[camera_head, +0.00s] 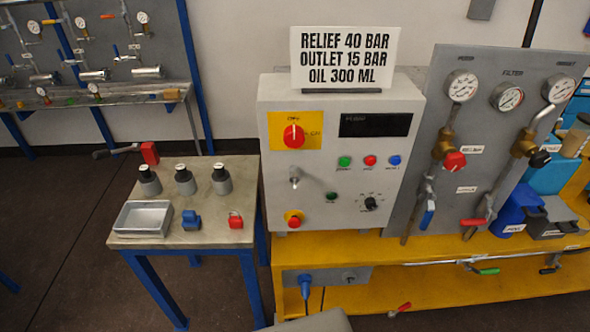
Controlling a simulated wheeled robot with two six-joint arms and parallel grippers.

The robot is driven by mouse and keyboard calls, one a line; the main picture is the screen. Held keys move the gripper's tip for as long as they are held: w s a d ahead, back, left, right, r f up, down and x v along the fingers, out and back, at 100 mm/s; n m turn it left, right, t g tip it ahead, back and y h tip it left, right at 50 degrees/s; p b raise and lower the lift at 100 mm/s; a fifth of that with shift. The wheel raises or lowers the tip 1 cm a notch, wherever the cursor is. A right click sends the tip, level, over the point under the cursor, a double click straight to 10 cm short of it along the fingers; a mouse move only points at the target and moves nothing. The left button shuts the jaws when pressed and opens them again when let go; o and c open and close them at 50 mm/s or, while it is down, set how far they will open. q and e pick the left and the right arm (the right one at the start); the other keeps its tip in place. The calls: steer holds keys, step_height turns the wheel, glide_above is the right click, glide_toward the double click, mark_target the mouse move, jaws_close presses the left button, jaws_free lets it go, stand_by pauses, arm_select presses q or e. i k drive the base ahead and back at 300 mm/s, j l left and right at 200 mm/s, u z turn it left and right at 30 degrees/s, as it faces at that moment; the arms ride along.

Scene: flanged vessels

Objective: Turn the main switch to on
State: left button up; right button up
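The main switch (293,136) is a red rotary knob on a yellow plate at the upper left of the grey control cabinet (331,205). Small lettering stands above the knob and to its right. A pale mark on the knob looks roughly upright, toward the upper lettering, but it is too small to be sure. The dark display (375,125) beside it looks blank. Neither of my grippers is in view, and nothing covers the switch.
A side table (190,241) left of the cabinet holds several small items and a metal tray (143,218). A gauge panel (490,130) stands right of the cabinet on a yellow bench (440,250). A sign (343,58) tops the cabinet. Space before the switch is clear.

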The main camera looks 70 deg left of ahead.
mark_target(294, 138)
steer(key=u, duration=2.25)
